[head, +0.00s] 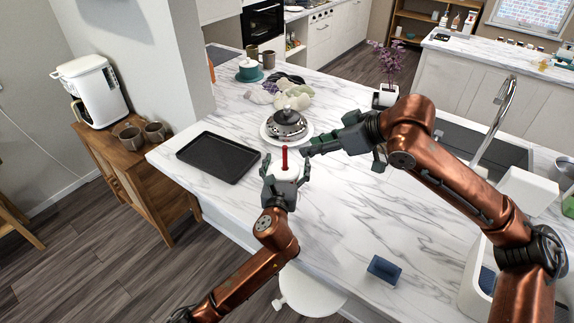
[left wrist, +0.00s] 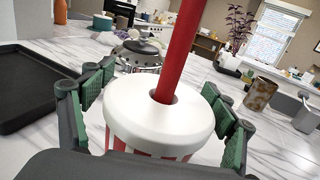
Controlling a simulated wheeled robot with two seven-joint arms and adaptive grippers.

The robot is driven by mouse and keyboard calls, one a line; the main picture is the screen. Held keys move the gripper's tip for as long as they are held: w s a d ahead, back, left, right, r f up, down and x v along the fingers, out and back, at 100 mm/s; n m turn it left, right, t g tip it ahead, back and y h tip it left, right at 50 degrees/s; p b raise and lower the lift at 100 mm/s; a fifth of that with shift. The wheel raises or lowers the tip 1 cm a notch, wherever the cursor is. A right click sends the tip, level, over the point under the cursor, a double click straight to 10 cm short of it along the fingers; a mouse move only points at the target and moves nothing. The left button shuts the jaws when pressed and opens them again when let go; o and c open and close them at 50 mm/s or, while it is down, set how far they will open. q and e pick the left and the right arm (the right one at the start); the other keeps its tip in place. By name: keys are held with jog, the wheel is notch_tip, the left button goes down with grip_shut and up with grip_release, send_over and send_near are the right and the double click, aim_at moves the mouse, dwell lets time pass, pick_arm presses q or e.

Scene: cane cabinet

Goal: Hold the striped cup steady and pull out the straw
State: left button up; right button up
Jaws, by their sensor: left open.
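The striped cup (left wrist: 157,118) has a white lid and red and white stripes below it. In the head view its lid (head: 291,173) shows between my left fingers. The red straw (head: 284,158) stands up from the lid hole; it also rises through the top of the left wrist view (left wrist: 183,45). My left gripper (head: 286,164) is open, with one finger on each side of the cup; whether they touch it is unclear. My right gripper (head: 306,151) is just right of the straw, apart from it. Its finger opening is hard to make out.
A black tray (head: 218,157) lies left of the cup. A plate with a silver domed pot (head: 288,124) stands behind it. A plant in a white pot (head: 385,97) is at the back right. A blue box (head: 384,269) lies front right. Clear marble lies between.

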pick_arm(q)
jog(key=shift+c, duration=0.5)
jog(key=c, duration=1.4)
jog(key=shift+c, duration=0.8)
